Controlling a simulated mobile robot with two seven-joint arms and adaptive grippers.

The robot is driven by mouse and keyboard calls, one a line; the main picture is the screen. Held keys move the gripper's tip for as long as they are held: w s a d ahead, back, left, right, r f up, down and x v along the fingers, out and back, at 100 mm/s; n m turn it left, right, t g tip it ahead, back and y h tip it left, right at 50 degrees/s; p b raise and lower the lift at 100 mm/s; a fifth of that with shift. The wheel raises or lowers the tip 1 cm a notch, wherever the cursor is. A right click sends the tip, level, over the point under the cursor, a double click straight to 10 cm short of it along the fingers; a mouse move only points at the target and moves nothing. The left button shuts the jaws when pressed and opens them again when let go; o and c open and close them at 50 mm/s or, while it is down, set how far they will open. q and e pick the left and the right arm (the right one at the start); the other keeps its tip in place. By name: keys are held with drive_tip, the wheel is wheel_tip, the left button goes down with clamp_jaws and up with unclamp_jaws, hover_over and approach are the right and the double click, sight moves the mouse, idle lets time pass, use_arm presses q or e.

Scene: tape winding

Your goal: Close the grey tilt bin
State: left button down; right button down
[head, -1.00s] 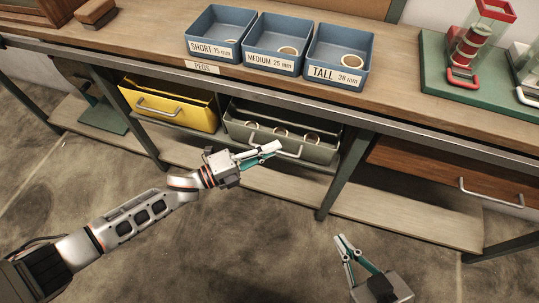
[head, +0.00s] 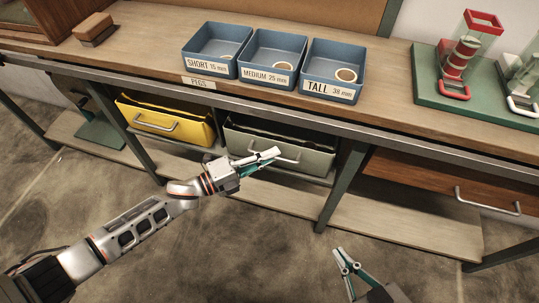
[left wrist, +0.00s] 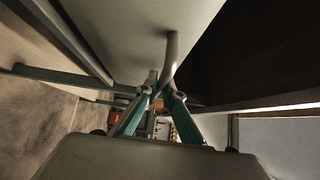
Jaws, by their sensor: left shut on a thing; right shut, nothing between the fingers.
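The grey tilt bin (head: 316,163) hangs under the bench, to the right of the yellow bin. Its front stands nearly upright, with a dark gap along the top, and its contents are hidden. My left gripper (head: 270,157) is at the bin's front, shut on its bar handle (head: 291,159). In the left wrist view, the fingers (left wrist: 158,92) close around the curved handle (left wrist: 172,60), beside the pale bin front (left wrist: 130,40). My right gripper (head: 344,261) is shut and empty, low in front of the bench.
The yellow bin (head: 190,130) is beside the grey one. Blue trays (head: 328,93) with rings stand on the bench top (head: 400,108). A wooden drawer (head: 410,175) with a handle is at right. A bench leg (head: 342,190) stands just right of the grey bin.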

use_arm(q)
drive_tip(key=shift+w+r, duration=0.1)
drive_tip(key=shift+r, duration=0.05)
drive_tip(key=c, duration=2.4)
unclamp_jaws()
drive_tip(key=shift+c, duration=0.2)
drive_tip(key=v, duration=1.2)
